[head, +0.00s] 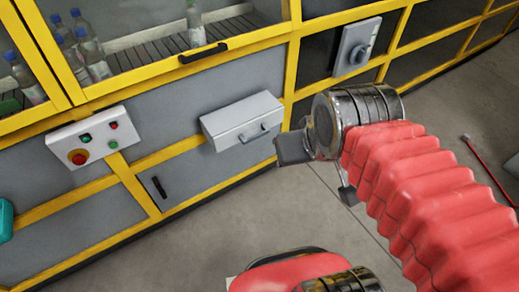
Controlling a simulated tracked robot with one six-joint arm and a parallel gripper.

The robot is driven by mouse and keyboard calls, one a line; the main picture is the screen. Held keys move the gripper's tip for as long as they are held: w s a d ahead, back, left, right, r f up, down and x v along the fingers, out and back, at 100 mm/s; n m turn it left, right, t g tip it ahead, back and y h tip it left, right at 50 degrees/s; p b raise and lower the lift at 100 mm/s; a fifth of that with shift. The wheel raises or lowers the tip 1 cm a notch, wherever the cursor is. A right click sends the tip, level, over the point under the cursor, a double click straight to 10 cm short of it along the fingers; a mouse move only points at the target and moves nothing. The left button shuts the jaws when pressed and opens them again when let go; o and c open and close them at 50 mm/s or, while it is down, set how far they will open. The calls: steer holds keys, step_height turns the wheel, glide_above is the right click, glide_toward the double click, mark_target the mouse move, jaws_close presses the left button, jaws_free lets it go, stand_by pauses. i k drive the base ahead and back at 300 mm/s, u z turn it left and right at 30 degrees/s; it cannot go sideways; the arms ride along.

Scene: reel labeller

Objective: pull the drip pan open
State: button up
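The drip pan (232,124) looks like a light grey box-shaped drawer on the lower front of the machine, with a small bar handle (262,133) on its front face. I cannot tell from this view how far it stands out. My gripper (319,172) is to the right of the pan, apart from the handle. Its two dark fingers are spread with floor showing between them, and nothing is held. The handle is not hidden by my arm.
The yellow-framed machine (172,148) fills the left and back. A control box (93,137) with buttons, a black door handle (159,187) and a grey switch box (357,47) are on its front. Bottles stand behind its upper window. The floor before it is clear; a red rod (488,168) lies right.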

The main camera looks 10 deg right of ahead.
mark_target(252, 131)
steer(key=k, duration=0.7)
steer(key=u, duration=0.5)
steer(key=i, duration=1.45)
steer(key=z, duration=0.65)
steer(key=i, duration=0.55)
steer(key=z, duration=0.35)
